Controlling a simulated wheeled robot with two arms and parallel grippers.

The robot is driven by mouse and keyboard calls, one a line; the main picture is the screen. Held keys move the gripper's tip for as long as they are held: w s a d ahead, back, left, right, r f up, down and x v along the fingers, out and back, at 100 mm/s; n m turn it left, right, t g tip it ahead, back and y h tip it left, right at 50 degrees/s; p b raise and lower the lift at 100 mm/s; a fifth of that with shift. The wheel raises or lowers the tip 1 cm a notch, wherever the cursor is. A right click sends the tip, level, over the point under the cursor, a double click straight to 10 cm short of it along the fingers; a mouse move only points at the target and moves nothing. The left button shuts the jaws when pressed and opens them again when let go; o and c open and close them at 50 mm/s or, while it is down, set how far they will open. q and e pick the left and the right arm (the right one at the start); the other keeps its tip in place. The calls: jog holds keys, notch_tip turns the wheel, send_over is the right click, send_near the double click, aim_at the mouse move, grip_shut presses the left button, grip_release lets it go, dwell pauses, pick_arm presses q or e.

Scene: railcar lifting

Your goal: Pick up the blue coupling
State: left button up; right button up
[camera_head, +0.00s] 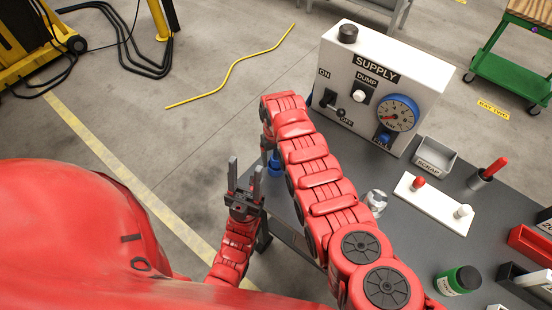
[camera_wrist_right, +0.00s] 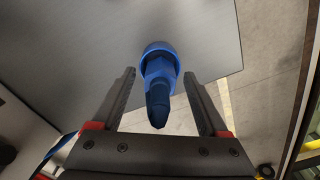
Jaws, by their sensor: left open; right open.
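The blue coupling (camera_wrist_right: 160,68) is in the right wrist view, near the edge of the grey table (camera_wrist_right: 90,40). It has a wide round collar and a narrower, darker end pointing toward the camera. My right gripper (camera_wrist_right: 160,74) is open, with one finger on each side of the coupling and visible gaps to both. In the head view, a small blue part (camera_head: 274,161), likely the coupling, shows beside my red right arm, which hides the right gripper. My left gripper (camera_head: 245,164) is open and empty, pointing up just left of the table's edge.
A white supply box (camera_head: 375,85) with a gauge stands at the table's back. A scrap tray (camera_head: 435,157), a white plate with knobs (camera_head: 432,203), a clear fitting (camera_head: 376,200) and a green bottle (camera_head: 458,281) lie right of my right arm. Open floor is left.

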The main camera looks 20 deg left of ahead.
jog(key=shift+d+f, duration=0.1)
jog(key=shift+f, duration=0.15)
grip_shut()
dwell(0.3)
